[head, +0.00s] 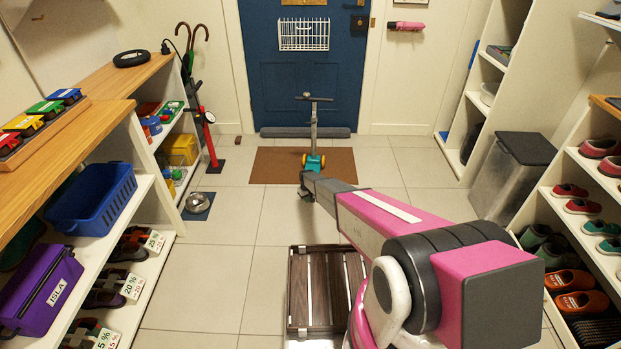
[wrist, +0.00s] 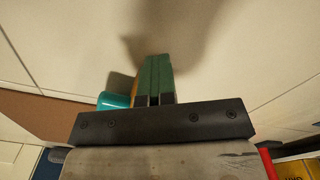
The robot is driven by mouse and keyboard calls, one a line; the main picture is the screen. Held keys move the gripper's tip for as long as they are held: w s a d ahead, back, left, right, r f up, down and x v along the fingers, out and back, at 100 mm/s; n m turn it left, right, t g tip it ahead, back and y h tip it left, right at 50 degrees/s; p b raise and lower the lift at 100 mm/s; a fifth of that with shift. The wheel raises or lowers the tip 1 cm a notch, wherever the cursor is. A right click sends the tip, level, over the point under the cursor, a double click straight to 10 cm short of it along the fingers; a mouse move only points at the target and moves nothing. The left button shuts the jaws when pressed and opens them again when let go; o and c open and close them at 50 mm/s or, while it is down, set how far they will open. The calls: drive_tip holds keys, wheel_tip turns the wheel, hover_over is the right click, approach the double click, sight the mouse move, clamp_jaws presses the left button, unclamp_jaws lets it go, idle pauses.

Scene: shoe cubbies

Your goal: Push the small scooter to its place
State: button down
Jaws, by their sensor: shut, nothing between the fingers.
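The small scooter (head: 314,128) stands upright near the front of the brown doormat, with a grey stem and handlebar, a teal deck and yellow wheels. In the wrist view, a teal part of it (wrist: 113,100) and a bit of orange show just left of my fingers, partly hidden behind them. My gripper (wrist: 157,62) has green fingers pressed together with nothing between them. In the head view my gripper (head: 304,190) is low, just in front of the scooter's deck. I cannot tell whether it touches the scooter. No marked place for the scooter is clear to me.
The brown doormat (head: 262,164) lies before the blue door (head: 262,80). A red floor pump (head: 208,135) and a metal bowl (head: 198,203) stand at the left. A grey bin (head: 512,175) and shoe shelves line the right. A slatted wooden item (head: 318,280) lies nearer me.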

drive_tip(key=shift+w+d, duration=0.15)
drive_tip(key=shift+w, duration=3.55)
drive_tip(key=shift+w+d, duration=0.15)
drive_tip(key=shift+w, duration=3.55)
drive_tip(key=shift+s+r, duration=0.35)
drive_tip(key=shift+r, duration=0.35)
drive_tip(key=shift+s+r, duration=0.35)
drive_tip(key=shift+r, duration=0.35)
drive_tip(key=shift+s+r, duration=0.35)
drive_tip(key=shift+r, duration=0.35)
wheel_tip(320, 180, up, 6)
drive_tip(key=s, duration=0.2)
drive_tip(key=shift+s, duration=0.15)
drive_tip(key=shift+a+f, duration=0.1)
drive_tip(key=s+d+r+m, duration=0.2)
drive_tip(key=s+d+r, duration=0.4)
drive_tip(key=s+r, duration=0.7)
drive_tip(key=s+d+r+m, duration=0.1)
drive_tip(key=s+d+r, duration=0.4)
drive_tip(key=s+r, duration=0.9)
drive_tip(key=s+d+r+m, duration=0.2)
drive_tip(key=s+d+r, duration=0.4)
drive_tip(key=s+r, duration=0.8)
drive_tip(key=s, duration=1.4)
drive_tip(key=shift+s+d+r+m, duration=0.15)
drive_tip(key=shift+s+d+m, duration=0.05)
drive_tip(key=shift+d+m, duration=0.15)
